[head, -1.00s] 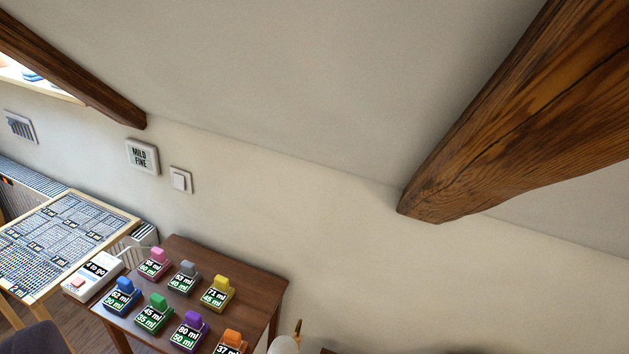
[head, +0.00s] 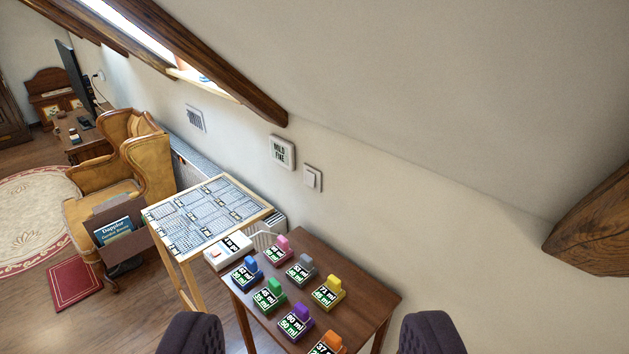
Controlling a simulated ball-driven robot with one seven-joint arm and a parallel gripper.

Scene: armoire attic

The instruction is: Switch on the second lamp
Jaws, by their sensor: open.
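No lamp that I can make out shows in the head view.
A brown table (head: 378,292) holds several coloured labelled blocks and a white box (head: 229,252) with a red button. A light wooden table (head: 150,212) with a printed top adjoins it.

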